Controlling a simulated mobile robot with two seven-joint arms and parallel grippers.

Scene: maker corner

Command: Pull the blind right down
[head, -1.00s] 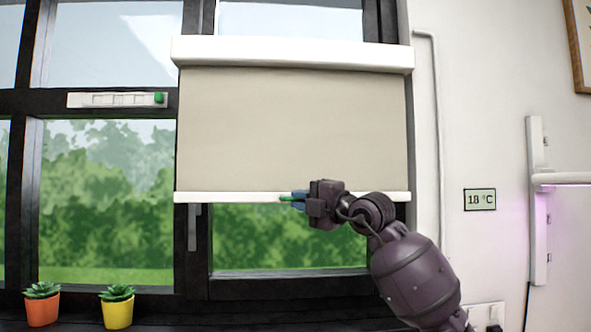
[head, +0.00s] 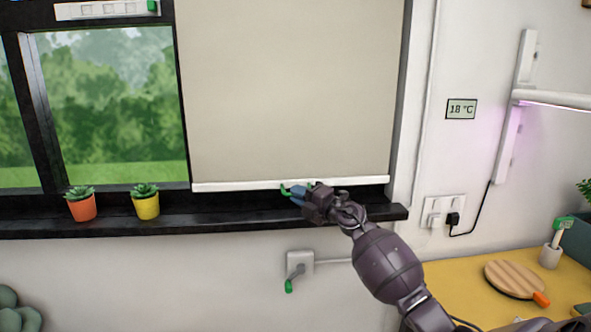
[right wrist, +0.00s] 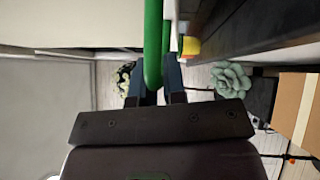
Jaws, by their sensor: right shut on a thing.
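The beige blind (head: 290,90) hangs over the right window pane in the head view. Its white bottom bar (head: 240,186) is just above the dark window sill (head: 240,221). My right gripper (head: 290,193) is at the bar's lower edge, right of its middle. It is shut on the blind's green pull handle (head: 284,188). In the right wrist view the green handle (right wrist: 153,45) runs between the two blue fingers. The top of the blind is out of view. My left gripper is not in view.
An orange pot (head: 82,207) and a yellow pot (head: 147,206) with plants stand on the sill to the left. A crank with a green grip (head: 289,285) is on the wall below. A yellow worktop (head: 460,285) is at the lower right.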

